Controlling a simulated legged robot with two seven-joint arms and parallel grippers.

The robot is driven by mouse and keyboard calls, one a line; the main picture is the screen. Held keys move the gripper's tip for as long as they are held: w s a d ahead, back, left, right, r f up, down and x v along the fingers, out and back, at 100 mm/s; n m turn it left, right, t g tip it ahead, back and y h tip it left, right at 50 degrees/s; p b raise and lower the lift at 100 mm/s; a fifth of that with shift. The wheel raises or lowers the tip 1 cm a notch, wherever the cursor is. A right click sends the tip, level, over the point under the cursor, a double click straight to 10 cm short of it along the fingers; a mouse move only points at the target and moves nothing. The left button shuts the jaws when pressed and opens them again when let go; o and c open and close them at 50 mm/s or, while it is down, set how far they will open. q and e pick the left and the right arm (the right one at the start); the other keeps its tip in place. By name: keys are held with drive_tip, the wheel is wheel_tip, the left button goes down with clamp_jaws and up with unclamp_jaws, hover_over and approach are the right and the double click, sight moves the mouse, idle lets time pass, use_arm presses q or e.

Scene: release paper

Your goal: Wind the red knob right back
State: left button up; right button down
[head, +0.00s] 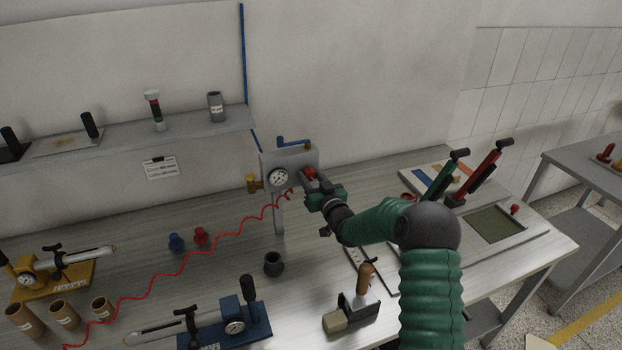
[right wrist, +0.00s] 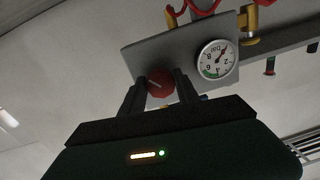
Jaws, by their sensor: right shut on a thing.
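The red knob (head: 309,173) sits on the front of a grey panel (head: 297,158) on a post in the middle of the table. My right gripper (head: 314,188) reaches it from the front right and is shut on it. In the right wrist view the knob (right wrist: 160,83) shows between my two dark fingers (right wrist: 160,92), with a pale line on its face. A round gauge (right wrist: 216,59) sits beside it on the panel; the gauge also shows in the head view (head: 278,177). My left gripper is not in view.
A red coiled hose (head: 182,262) runs from the panel across the table. A dark cup (head: 273,263), a wooden-handled tool (head: 363,280) and a blue gauge tool (head: 235,322) stand in front. Levers (head: 485,172) stand at the right.

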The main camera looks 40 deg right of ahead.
drive_tip(key=shift+f+n+b, duration=0.25)
drive_tip(key=shift+n+b, duration=0.55)
drive_tip(key=shift+b, duration=0.2)
drive_tip(key=n+b, duration=0.5)
drive_tip(key=b, duration=0.1)
drive_tip(key=n+b, duration=0.5)
drive_tip(key=shift+f+g+h+b, duration=0.1)
drive_tip(key=shift+g+h+b, duration=0.2)
drive_tip(key=shift+b, duration=0.1)
drive_tip(key=n+b, duration=0.9)
drive_tip(key=b, duration=0.1)
drive_tip(key=shift+f+n+h, duration=0.1)
drive_tip(key=shift+n+h, duration=0.3)
drive_tip(key=shift+n+b, duration=1.1)
drive_tip(key=shift+a+n+b, duration=0.1)
drive_tip(key=shift+n+b, duration=0.65)
drive_tip(key=shift+n, duration=0.25)
drive_tip(key=c, duration=1)
unclamp_jaws()
drive_tip(key=shift+r, duration=0.2)
drive_tip(key=shift+o, duration=0.5)
drive_tip(key=shift+r, duration=0.2)
